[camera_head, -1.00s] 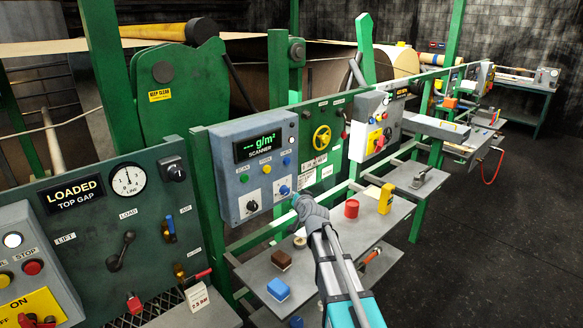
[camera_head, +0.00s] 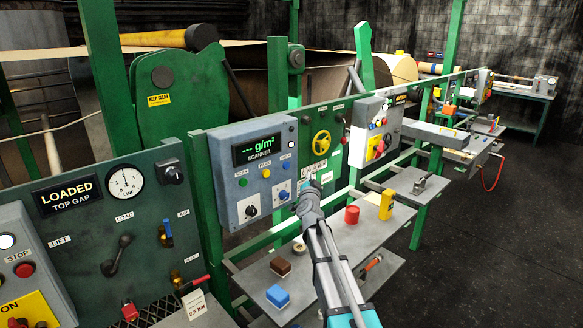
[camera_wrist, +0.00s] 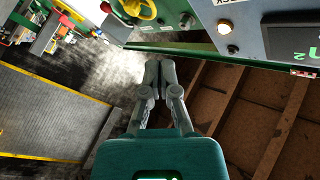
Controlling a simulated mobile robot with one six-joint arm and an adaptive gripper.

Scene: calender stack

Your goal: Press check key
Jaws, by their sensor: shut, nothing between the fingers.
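The grey scanner panel (camera_head: 222,205) has a dark display with green "g/m²" text. Below the display are a green button (camera_head: 243,182), a yellow button (camera_head: 266,173) and a blue button (camera_head: 286,165), with small labels I cannot read surely. Lower down are a black knob (camera_head: 251,211) and a blue knob (camera_head: 283,195). My gripper (camera_head: 308,186) is shut and empty, in front of the panel's lower right edge. In the wrist view, the shut fingers (camera_wrist: 158,66) are apart from the panel (camera_wrist: 240,12), which appears upside down at the top right.
A grey shelf (camera_head: 330,240) below holds a blue block (camera_head: 278,295), a brown block (camera_head: 281,266), a red cylinder (camera_head: 352,215) and a yellow object (camera_head: 387,205). A green panel with a yellow handwheel (camera_head: 321,144) stands right of the scanner. Dark floor lies open at right.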

